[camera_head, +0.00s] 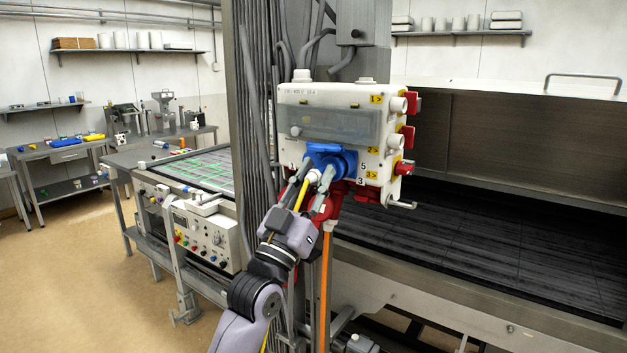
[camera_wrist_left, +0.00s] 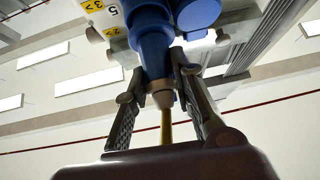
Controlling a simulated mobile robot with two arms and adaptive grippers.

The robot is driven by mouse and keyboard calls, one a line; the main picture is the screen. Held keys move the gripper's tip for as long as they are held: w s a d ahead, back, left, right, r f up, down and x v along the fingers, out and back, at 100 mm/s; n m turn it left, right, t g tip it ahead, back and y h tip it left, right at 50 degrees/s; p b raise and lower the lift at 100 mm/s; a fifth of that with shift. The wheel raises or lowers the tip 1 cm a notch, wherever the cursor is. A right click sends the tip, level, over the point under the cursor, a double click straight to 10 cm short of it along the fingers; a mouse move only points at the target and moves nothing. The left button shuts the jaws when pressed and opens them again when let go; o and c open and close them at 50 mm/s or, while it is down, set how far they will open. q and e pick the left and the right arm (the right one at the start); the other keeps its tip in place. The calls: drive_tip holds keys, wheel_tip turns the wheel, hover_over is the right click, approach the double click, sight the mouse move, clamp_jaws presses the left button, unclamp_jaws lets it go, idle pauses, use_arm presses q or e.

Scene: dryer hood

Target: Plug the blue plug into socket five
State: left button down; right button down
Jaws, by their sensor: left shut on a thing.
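The blue plug (camera_wrist_left: 152,50) is between the fingers of my left gripper (camera_head: 313,176), which is shut on it. Its pale rear end and yellow cable (camera_head: 300,197) trail back toward my wrist. The plug points at the blue sockets (camera_head: 338,158) on the underside of the white power box (camera_head: 297,113). A "5" label (camera_head: 363,166) shows at the right of these sockets; it also shows in the left wrist view (camera_wrist_left: 112,11). The plug's front meets or overlaps the blue socket area; I cannot tell how deep it sits. My right gripper is out of view.
Red sockets (camera_head: 367,195) hang below the box, and grey sockets with red lids (camera_head: 407,138) line its right side. An orange cable (camera_head: 324,275) hangs beneath. A metal column (camera_head: 250,90) stands at the left and a dark conveyor bed (camera_head: 500,235) lies at the right.

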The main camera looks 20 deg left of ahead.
use_arm(q)
drive_tip(key=shift+w+d, duration=0.1)
drive_tip(key=shift+w, duration=0.1)
drive_tip(key=shift+w+d, duration=0.15)
drive_tip(key=shift+w, duration=0.2)
drive_tip(key=shift+w, duration=0.2)
drive_tip(key=c, duration=1.3)
unclamp_jaws()
drive_tip(key=shift+w+d, duration=0.1)
drive_tip(key=shift+f, duration=0.1)
drive_tip(key=v, duration=1.2)
